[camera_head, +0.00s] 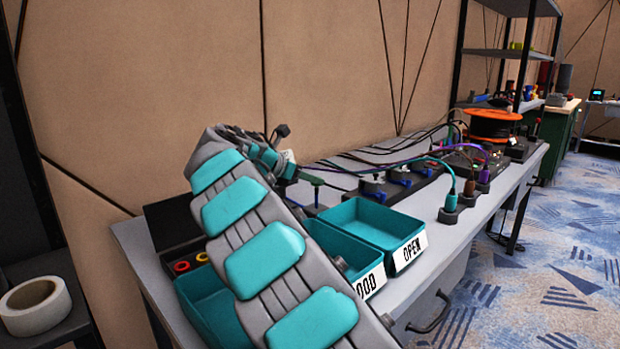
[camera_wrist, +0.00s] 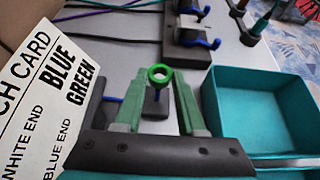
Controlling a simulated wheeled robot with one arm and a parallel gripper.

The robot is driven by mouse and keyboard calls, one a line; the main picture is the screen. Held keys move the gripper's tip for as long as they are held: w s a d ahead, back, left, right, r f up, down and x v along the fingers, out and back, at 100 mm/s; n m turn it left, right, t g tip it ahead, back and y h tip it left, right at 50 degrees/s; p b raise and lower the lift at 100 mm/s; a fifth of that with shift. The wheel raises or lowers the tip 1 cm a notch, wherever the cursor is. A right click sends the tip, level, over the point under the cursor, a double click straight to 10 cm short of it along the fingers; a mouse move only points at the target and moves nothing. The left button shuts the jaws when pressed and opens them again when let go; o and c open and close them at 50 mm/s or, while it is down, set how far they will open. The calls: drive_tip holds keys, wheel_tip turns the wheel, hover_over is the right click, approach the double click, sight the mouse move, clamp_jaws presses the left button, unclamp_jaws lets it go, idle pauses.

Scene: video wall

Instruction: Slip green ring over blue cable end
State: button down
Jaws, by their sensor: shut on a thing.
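My gripper (camera_wrist: 161,78) has two green fingers, and their tips are shut on a small green ring (camera_wrist: 159,73). The ring is seen nearly face-on, with its hole showing. A blue cable end (camera_wrist: 155,96) shows on a dark block just below the ring in the wrist picture. The ring looks apart from it, but the height gap is hard to judge. Another blue piece (camera_wrist: 112,99) shows left of the left finger. In the head view my gripper (camera_head: 314,181) is small, above the bench behind the teal bins; the ring is not clear there.
A white card (camera_wrist: 40,85) with "BLUE GREEN" fills the wrist view's left. A teal bin (camera_wrist: 262,70) stands at right. Dark blocks with blue hooks (camera_wrist: 205,42) lie beyond.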

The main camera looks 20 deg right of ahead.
drive_tip(key=shift+f, duration=0.5)
drive_tip(key=shift+f, duration=0.3)
drive_tip(key=shift+f, duration=0.65)
idle(0.7)
drive_tip(key=shift+c, duration=2.1)
unclamp_jaws()
drive_tip(key=v, duration=0.7)
drive_tip(key=shift+a, duration=0.35)
drive_tip(key=shift+s+r, duration=0.1)
drive_tip(key=shift+r, duration=0.05)
